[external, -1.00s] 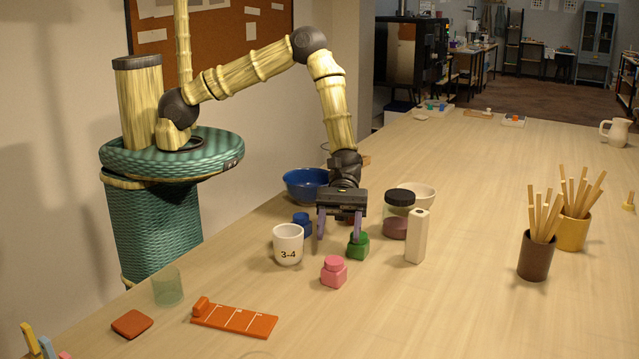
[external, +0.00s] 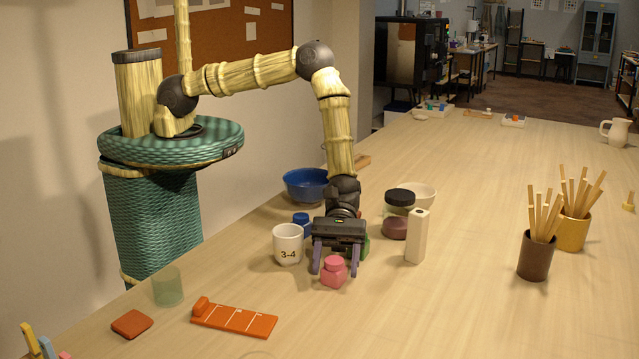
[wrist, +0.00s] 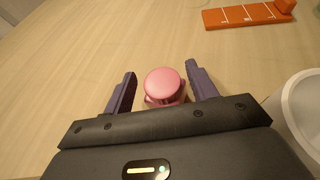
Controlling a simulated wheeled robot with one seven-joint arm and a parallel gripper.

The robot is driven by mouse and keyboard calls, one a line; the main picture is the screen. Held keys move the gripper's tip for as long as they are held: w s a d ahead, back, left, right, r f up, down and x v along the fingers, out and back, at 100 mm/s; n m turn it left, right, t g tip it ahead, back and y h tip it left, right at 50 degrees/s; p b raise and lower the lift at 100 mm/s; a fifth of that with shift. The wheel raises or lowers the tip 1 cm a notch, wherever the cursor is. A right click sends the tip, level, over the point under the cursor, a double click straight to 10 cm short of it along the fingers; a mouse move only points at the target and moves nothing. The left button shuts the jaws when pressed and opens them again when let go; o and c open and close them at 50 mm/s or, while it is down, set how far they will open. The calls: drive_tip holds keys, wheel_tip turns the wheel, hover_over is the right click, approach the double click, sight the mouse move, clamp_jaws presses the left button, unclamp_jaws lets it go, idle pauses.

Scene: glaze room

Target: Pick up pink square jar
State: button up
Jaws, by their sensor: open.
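The pink square jar (external: 333,272) stands upright on the table, and its round pink lid shows in the wrist view (wrist: 163,84). My gripper (external: 334,272) is open and low over the table, with its purple fingers on either side of the jar. In the wrist view the gripper (wrist: 158,88) has the jar between its fingers, with a visible gap on each side.
A white cup marked 3-4 (external: 288,245) stands close on the left. A green jar (external: 365,246) is partly hidden behind my gripper. A cream bottle (external: 417,237) stands right. An orange ruled board (external: 235,319) lies front left. The table front right is clear.

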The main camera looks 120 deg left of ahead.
drive_tip(key=shift+x, duration=0.75)
drive_tip(key=shift+r, duration=0.1)
drive_tip(key=c, duration=1)
